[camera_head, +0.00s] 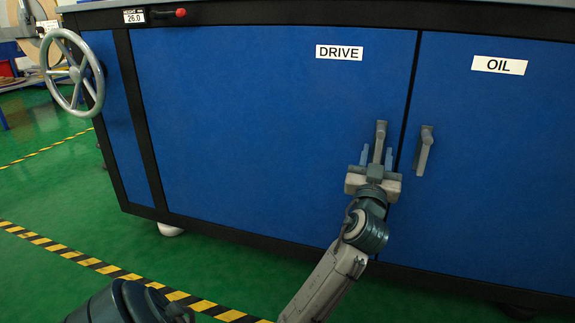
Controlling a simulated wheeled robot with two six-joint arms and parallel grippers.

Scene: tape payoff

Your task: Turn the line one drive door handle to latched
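The blue drive door (250,120) carries a white DRIVE label (339,52) near its top right. Its grey lever handle (380,132) is near the door's right edge and points roughly up and down, in line with that edge. My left gripper (377,156) is at the handle, with one finger on each side of the lever. The fingers are apart, and a gap shows on the left side; I cannot tell whether the right finger touches. The handle's lower end is hidden by the gripper. My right gripper is not in view.
The oil door (500,160) is at the right, with a similar upright handle (423,150) close beside my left gripper. A grey handwheel (75,73) and a red-knobbed lever (180,12) are at the left. Yellow-black tape (100,266) crosses the green floor.

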